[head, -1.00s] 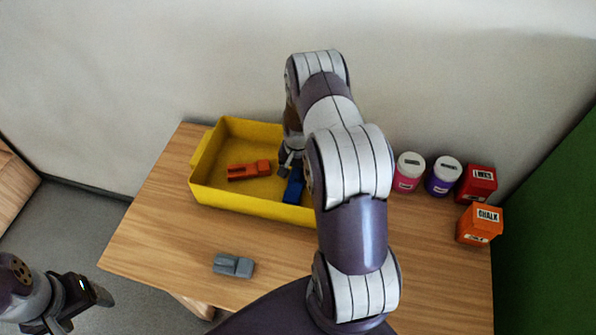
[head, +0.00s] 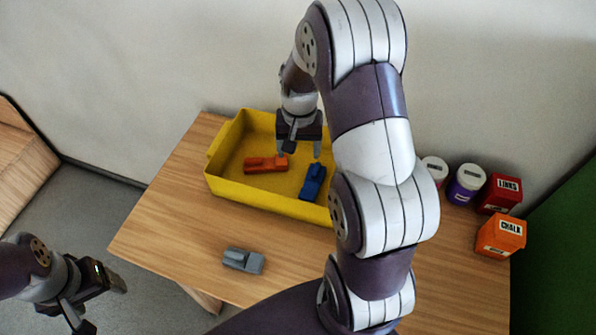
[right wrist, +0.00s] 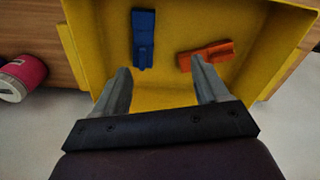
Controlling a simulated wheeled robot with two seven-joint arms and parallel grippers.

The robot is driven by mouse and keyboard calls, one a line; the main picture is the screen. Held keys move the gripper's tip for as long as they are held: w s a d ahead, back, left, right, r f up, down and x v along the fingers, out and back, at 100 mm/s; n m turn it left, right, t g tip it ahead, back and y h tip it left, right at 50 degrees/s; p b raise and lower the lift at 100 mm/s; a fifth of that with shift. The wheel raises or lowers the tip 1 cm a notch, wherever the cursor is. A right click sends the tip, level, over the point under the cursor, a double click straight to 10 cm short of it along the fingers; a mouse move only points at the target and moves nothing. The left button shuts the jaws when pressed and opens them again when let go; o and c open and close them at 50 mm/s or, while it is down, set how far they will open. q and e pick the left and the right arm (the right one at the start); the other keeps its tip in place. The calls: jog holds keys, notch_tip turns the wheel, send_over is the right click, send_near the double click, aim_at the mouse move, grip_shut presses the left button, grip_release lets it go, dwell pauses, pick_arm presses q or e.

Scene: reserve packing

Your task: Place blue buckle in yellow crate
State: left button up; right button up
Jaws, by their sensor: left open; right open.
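The blue buckle (head: 313,183) lies in the yellow crate (head: 262,198), on its floor toward the right side. It also shows in the right wrist view (right wrist: 143,38). An orange buckle (head: 265,164) lies to its left in the same crate, and it shows in the right wrist view (right wrist: 207,54). My right gripper (head: 299,151) is open and empty above the crate, apart from both buckles; its fingers (right wrist: 162,88) show spread in the right wrist view. My left gripper (head: 105,300) is open at the lower left, off the table's edge.
A grey buckle (head: 243,260) lies on the wooden table (head: 180,232) in front of the crate. A pink jar (head: 433,170), a purple jar (head: 466,184), a red box (head: 499,194) and an orange box (head: 501,236) stand at the right. My right arm hides the table's middle right.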

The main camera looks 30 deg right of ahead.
jog(key=s+a+r+n+t, duration=0.1)
jog(key=s+a+r+n, duration=0.2)
jog(key=s+a+n, duration=0.4)
jog(key=shift+s+a+r, duration=0.4)
jog(key=shift+s+a, duration=1.7)
jog(key=shift+a, duration=0.4)
